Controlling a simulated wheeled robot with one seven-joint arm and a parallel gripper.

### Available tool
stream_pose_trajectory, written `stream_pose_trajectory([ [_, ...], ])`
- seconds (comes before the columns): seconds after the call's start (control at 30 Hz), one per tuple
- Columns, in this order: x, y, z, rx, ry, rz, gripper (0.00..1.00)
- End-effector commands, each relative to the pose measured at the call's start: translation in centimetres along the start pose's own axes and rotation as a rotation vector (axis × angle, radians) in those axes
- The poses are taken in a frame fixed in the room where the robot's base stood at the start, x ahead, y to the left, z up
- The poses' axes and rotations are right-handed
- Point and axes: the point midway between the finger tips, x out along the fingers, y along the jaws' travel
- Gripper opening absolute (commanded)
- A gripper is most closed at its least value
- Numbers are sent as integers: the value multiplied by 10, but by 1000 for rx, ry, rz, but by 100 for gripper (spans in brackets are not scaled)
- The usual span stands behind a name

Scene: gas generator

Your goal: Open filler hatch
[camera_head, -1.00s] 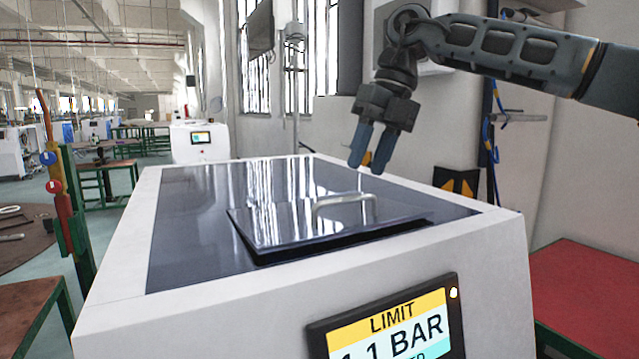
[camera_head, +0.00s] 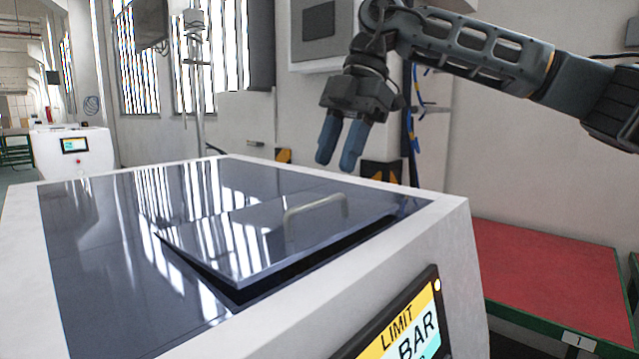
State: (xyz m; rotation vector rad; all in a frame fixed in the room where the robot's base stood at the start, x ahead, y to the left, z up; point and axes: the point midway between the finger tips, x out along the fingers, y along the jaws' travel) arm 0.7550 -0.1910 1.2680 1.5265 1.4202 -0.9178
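The filler hatch (camera_head: 245,238) is a dark, glossy panel in the top of the white generator (camera_head: 448,235). Its near edge stands a little above the surrounding top, with a dark gap under it. A light metal bar handle (camera_head: 316,207) arches up from the hatch near its right part. My gripper (camera_head: 338,165) hangs above and slightly right of the handle in the picture, pointing down. Its two blue fingers are apart with a narrow gap and nothing between them. It does not appear to touch the handle.
A screen reading LIMIT and BAR (camera_head: 405,330) is on the generator's front. A red-topped table (camera_head: 545,265) stands at the right. A wall box (camera_head: 318,35) is behind my arm. A second white machine (camera_head: 75,150) stands far left.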

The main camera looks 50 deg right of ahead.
Motion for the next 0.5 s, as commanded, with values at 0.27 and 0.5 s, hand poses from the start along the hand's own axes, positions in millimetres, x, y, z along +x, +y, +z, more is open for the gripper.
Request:
stream_pose_trajectory([
  [0.27, 41, 0, -1, -3, 1, -1, 38],
  [0.5, 54, 0, 0, -3, 0, 1, 38],
])
